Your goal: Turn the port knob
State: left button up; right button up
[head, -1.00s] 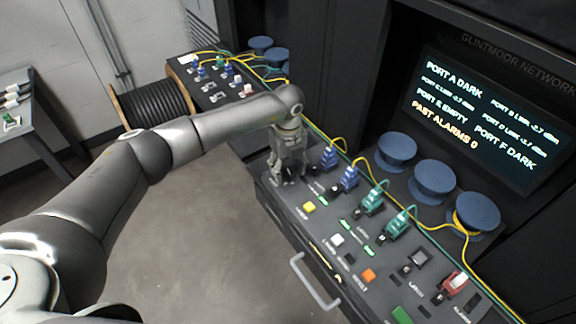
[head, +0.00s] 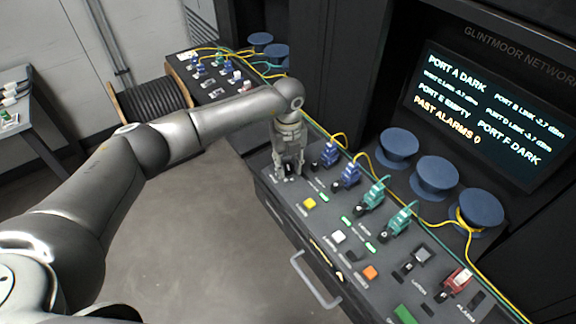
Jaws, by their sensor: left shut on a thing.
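My left gripper (head: 288,174) points down at the far left end of the sloped black console panel (head: 325,232). It is shut on a small dark knob (head: 290,168), which is mostly hidden between its fingers. To its right is a row of port plugs: a blue plug (head: 328,154), a second blue plug (head: 347,175), a teal plug (head: 374,195) and another teal plug (head: 401,219). Small black knobs sit in front of these plugs. My right gripper is not in view.
The status screen (head: 487,115) reads "Port A dark", "Port E empty" and "Port F dark". Blue spools (head: 433,176) stand behind the plugs with yellow fibre. Yellow (head: 309,203), white and orange buttons sit in front. A drawer handle (head: 314,282) sticks out below.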

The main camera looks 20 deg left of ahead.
pick_arm(q)
jog(key=m+b, duration=0.3)
jog(key=shift+f+m, duration=0.25)
jog(key=shift+m, duration=0.05)
jog(key=m+b, duration=0.3)
jog(key=shift+m, duration=0.3)
jog(key=m+b, duration=0.3)
jog(key=shift+m, duration=0.4)
jog(key=m+b, duration=0.3)
jog(key=shift+r+m, duration=0.1)
jog(key=shift+m, duration=0.2)
jog(key=m+b, duration=0.1)
jog(key=m, duration=0.1)
jog(key=shift+m+b, duration=0.3)
jog(key=m+b, duration=0.1)
jog(key=m, duration=0.2)
jog(key=shift+r+m+b, duration=0.1)
jog(key=shift+m+b, duration=0.2)
jog(key=m+b, duration=0.1)
jog(key=m, duration=0.2)
jog(key=shift+m, duration=0.3)
jog(key=shift+r+m+b, duration=0.1)
jog(key=shift+m+b, duration=0.4)
jog(key=shift+m, duration=1.4)
